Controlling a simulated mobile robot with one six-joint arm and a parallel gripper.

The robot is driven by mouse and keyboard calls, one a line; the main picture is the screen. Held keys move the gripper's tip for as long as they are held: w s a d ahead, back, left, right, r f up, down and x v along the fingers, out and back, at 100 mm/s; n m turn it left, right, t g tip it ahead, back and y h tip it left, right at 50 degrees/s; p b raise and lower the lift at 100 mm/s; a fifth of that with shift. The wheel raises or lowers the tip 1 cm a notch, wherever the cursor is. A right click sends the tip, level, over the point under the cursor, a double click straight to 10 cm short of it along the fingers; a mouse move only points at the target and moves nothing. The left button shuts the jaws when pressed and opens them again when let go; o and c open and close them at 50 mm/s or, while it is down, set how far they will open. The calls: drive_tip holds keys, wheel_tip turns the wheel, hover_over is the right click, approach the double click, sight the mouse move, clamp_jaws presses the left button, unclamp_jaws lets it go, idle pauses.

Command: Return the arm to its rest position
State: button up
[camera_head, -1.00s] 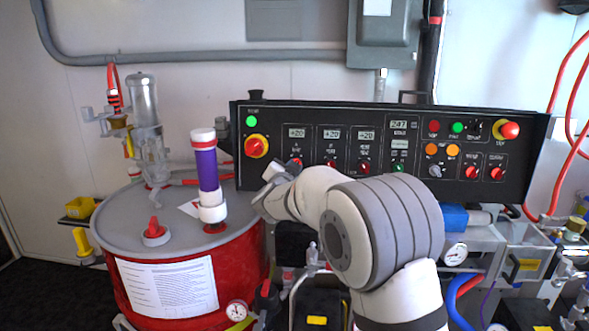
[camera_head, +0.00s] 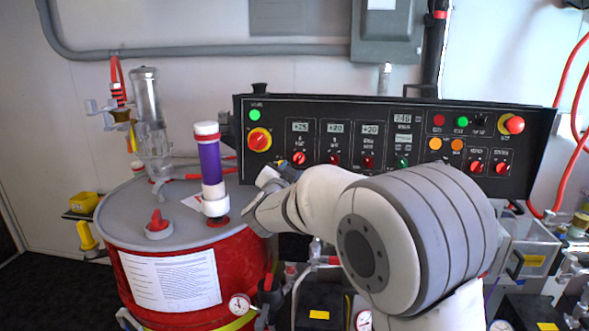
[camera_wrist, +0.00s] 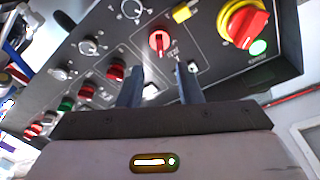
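My arm (camera_head: 400,235) reaches from the lower right toward the left part of the black control panel (camera_head: 400,180). My gripper (camera_head: 282,172) is in front of the panel's lower left edge, beside the red drum. In the wrist view my gripper (camera_wrist: 160,70) shows two dark fingers standing apart with nothing held between them. A red knob (camera_wrist: 158,41) on the panel lies beyond the fingertips and looks clear of them. The same panel also fills the upper wrist view (camera_wrist: 205,50).
The red drum (camera_head: 165,290) with a purple-and-white cylinder (camera_head: 211,165) on its lid stands left of my gripper. A clear pump (camera_head: 147,120) rises behind it. A red-and-yellow switch (camera_head: 259,140) sits on the panel's left. Pipes and gauges crowd the lower right.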

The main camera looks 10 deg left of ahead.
drive_tip(key=shift+s, duration=0.25)
drive_tip(key=shift+r, duration=0.1)
